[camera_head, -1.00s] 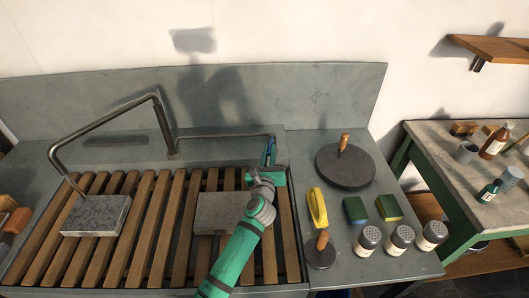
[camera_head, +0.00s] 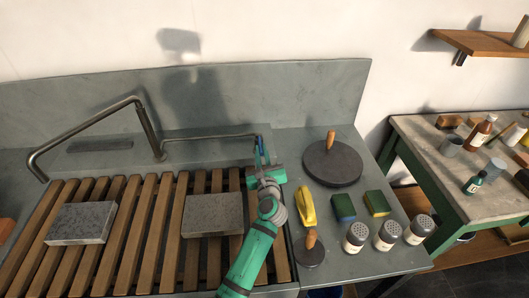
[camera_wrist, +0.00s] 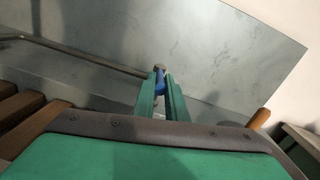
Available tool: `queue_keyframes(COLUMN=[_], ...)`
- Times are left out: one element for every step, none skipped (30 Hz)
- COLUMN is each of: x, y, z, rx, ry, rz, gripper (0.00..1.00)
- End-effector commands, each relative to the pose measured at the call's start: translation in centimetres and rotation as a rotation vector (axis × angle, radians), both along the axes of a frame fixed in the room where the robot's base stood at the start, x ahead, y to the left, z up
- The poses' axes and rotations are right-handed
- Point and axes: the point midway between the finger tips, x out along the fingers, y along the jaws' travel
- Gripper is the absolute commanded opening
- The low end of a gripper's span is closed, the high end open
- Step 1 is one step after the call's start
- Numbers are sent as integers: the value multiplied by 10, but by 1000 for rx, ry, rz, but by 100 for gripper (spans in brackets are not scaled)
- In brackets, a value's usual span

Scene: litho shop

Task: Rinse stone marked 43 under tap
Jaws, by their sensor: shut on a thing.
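Two grey stone slabs lie flat on the wooden slats: a left stone (camera_head: 82,223) and a right stone (camera_head: 213,214). I cannot read a number on either. The metal tap (camera_head: 150,130) stands behind the slats, its spout reaching left and bending down behind the left stone's far-left side. No water shows under it. A thin lever (camera_head: 205,138) runs right from the tap base and ends in a blue grip (camera_wrist: 159,78). My gripper (camera_head: 261,158) is shut on this blue grip; the wrist view shows it between the fingers.
The wooden slats (camera_head: 149,230) cover the sink. On the counter to the right are a round levigator disc (camera_head: 332,165), a yellow brush (camera_head: 307,207), two sponges, a smaller disc and several shakers. A bench (camera_head: 405,125) with bottles stands farther right.

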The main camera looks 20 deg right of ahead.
Motion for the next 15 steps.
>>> queue_keyframes(x=[-3,-3,-3,-3,-3,-2,-2,-2,-2,-2,-2,-2,-2,-2,-4], y=[-4,-4,-4,-4,-3,-3,-2,-2,-2,-2,-2,-1,-1,-1,0], z=[0,0,0,0,0,0,0,0,0,-1,-1,-1,-1,-1,-1], rx=[-2,-2,-2,-2,-2,-2,-1,-1,-1,-1,-1,-1,-1,-1,-1], ry=[0,0,0,0,0,1,0,0,0,1,1,1,1,1,2], rz=[-7,-7,-7,-7,-6,-5,-5,-4,-4,-3,-3,-3,-3,-3,-2], gripper=[0,14,23,30,30,30,30,30,30,30,30,30,30,30,30])
